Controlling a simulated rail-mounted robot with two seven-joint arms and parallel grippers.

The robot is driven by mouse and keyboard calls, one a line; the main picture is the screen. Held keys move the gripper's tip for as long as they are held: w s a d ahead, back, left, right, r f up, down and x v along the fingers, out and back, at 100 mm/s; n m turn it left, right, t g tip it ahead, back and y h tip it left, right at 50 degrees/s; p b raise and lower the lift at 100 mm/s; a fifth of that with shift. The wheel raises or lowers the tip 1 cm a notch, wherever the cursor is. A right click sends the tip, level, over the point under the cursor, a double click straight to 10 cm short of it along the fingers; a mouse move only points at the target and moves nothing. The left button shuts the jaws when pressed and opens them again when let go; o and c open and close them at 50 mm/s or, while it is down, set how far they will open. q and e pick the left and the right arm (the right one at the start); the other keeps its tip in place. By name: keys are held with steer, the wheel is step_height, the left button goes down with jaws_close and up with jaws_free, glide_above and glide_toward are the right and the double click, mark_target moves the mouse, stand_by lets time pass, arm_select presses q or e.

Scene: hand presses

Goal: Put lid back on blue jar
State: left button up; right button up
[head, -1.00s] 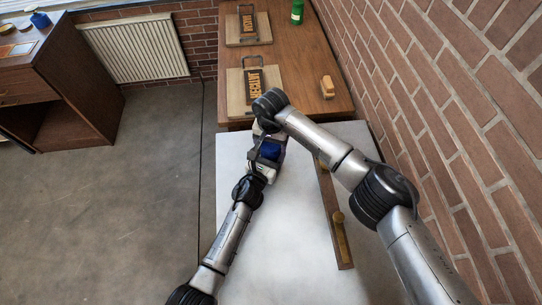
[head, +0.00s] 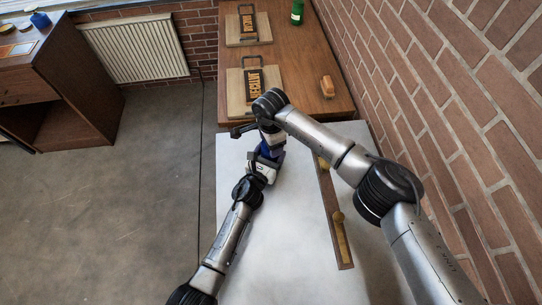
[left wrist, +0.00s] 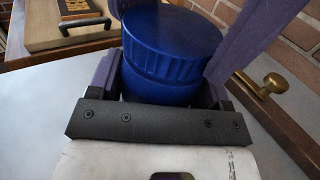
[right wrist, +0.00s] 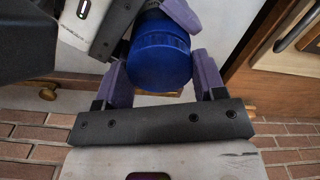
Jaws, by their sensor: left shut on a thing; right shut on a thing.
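The blue jar (left wrist: 160,88) stands between the purple fingers of my left gripper (left wrist: 166,72), which is shut on it. The ribbed blue lid (left wrist: 172,42) sits over the jar's top, in line with it. Whether it is fully seated I cannot tell. My right gripper (right wrist: 160,75) is shut on the lid, which also shows in the right wrist view (right wrist: 160,60); its fingers lie on either side. In the head view the blue jar (head: 269,150) is small and partly hidden by my grippers.
A pale table (head: 285,235) lies below, with a wooden rail with brass knobs (head: 338,217) on it. Behind stands a brown desk (head: 300,75) with two presses (head: 253,87), a green bottle (head: 297,12) and a brush (head: 327,86). A brick wall (head: 460,100) borders the right.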

steer(key=m, duration=2.1)
steer(key=shift+f+m, duration=0.1)
steer(key=shift+m, duration=0.3)
steer(key=m, duration=1.5)
steer(key=o, duration=1.1)
